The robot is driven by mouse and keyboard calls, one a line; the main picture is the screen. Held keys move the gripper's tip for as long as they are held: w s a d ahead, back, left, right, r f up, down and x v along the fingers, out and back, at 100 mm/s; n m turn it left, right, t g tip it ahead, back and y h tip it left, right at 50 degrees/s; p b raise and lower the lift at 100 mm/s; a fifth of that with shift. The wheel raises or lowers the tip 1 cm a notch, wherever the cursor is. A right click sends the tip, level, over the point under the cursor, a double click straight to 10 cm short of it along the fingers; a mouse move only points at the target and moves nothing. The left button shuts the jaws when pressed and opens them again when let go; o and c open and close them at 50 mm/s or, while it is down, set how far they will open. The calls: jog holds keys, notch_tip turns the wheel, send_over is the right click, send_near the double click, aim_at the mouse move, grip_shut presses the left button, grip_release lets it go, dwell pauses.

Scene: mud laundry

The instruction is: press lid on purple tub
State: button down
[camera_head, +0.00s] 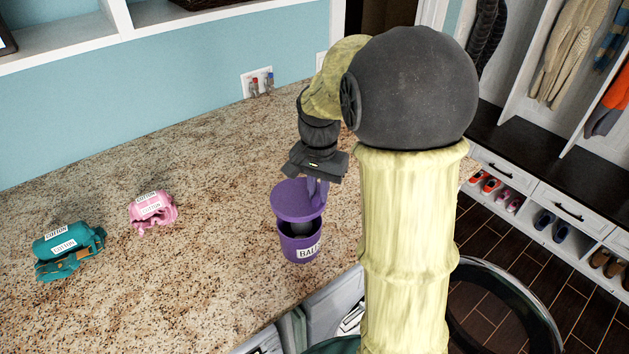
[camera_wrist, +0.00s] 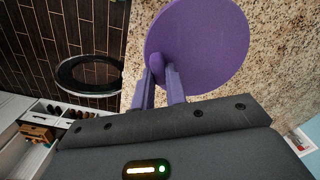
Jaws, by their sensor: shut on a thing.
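The purple tub (camera_head: 299,249) stands upright on the granite counter near its front edge. It carries a white label reading "BALLS", partly cut off, and something dark shows inside its mouth. The round purple lid (camera_head: 292,203) is above the tub, with a dark gap between lid and rim on the near side. In the wrist view the lid (camera_wrist: 205,48) hides the tub. My gripper (camera_head: 317,185) is over the lid's right side. In the wrist view its fingers (camera_wrist: 160,80) are shut on the lid's small purple knob (camera_wrist: 158,68).
A teal folded bundle (camera_head: 68,250) and a pink one (camera_head: 153,210), both labelled "COTTON", lie on the counter (camera_head: 210,290) to the left. A wall outlet (camera_head: 257,83) is behind. A round dark ring-shaped rim (camera_head: 545,320) and shoe cubbies (camera_head: 545,215) are off the counter to the right.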

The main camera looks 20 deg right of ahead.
aim_at(318, 214)
jog(key=shift+s+a, duration=0.1)
jog(key=shift+s, duration=0.15)
jog(key=shift+w+f+b, duration=0.2)
jog(key=shift+f+b, duration=0.8)
jog(key=shift+f, duration=0.1)
jog(key=shift+s+f+b, duration=0.25)
jog(key=shift+f+b, duration=0.65)
jog(key=shift+f, duration=0.05)
jog(key=shift+w+f+b, duration=0.2)
jog(key=shift+f+b, duration=0.35)
jog(key=shift+f, duration=0.35)
jog(key=shift+s, duration=0.15)
jog(key=shift+f, duration=0.85)
dwell(0.5)
